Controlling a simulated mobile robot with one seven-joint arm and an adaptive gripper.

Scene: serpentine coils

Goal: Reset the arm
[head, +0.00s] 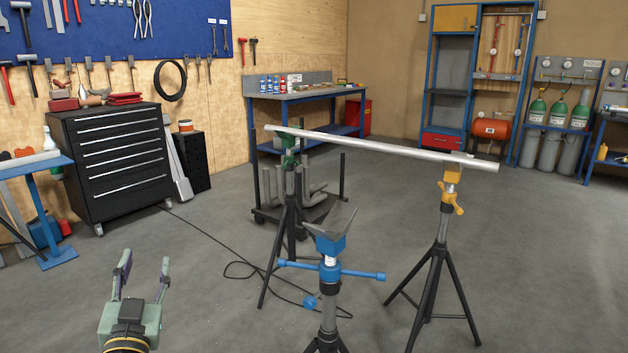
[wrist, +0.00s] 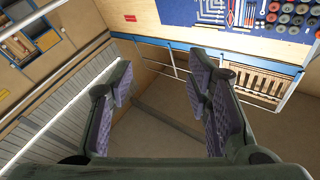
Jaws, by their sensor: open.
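My gripper (head: 142,270) is at the lower left of the head view, pointing up, with its two fingers apart and nothing between them. In the wrist view my gripper (wrist: 160,90) also shows open, with purple-grey pads and empty space between the fingers. It is apart from the stands and the pipe. A long silver pipe (head: 380,146) lies across a green-topped stand (head: 290,165) and a yellow-topped stand (head: 440,235). A blue-topped stand (head: 328,265) with an empty V-shaped head stands in front of the pipe, right of my gripper.
A black cable (head: 240,272) lies on the floor between my gripper and the stands. A black drawer cabinet (head: 120,155) and a blue table (head: 30,165) stand at the left. A cart with grey pipes (head: 318,205) is behind the stands. The floor at the right is clear.

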